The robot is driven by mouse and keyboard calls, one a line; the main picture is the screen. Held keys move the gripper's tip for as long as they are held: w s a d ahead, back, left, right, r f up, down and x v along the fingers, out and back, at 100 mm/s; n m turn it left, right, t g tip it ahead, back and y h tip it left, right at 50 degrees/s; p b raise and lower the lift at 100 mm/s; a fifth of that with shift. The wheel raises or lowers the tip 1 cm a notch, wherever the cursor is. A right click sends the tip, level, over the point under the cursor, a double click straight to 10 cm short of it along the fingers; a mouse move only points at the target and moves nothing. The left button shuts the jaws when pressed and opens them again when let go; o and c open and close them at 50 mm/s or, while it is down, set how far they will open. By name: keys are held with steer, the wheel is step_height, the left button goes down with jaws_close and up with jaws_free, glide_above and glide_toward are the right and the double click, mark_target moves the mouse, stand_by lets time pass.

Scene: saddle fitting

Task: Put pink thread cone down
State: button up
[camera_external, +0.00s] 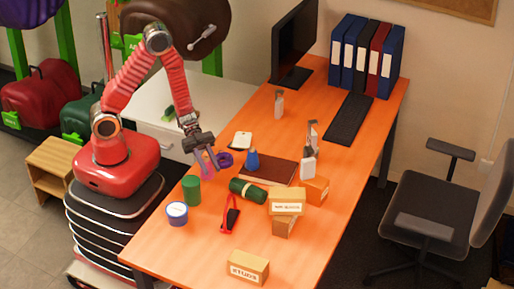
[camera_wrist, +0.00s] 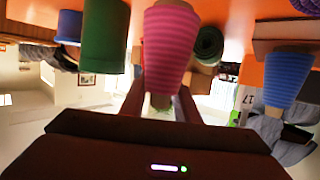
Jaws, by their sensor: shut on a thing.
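The pink thread cone (camera_wrist: 170,48) fills the upper middle of the wrist view, its narrow end between the two fingers of my gripper (camera_wrist: 160,103). My gripper is shut on it. In the external view my gripper (camera_external: 207,160) hangs low over the left side of the orange table (camera_external: 275,235), beside a purple ring. The cone is small and hard to make out there. I cannot tell whether its base touches the table.
A green cylinder (camera_external: 191,190) and a blue-white roll (camera_external: 177,213) stand in front. A dark green roll (camera_external: 248,190) and cardboard boxes (camera_external: 287,202) lie right. The front left table has bare room.

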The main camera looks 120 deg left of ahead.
steer(key=shift+f, duration=1.2)
steer(key=shift+f, duration=0.1)
steer(key=o, duration=1.1)
steer(key=v, duration=1.2)
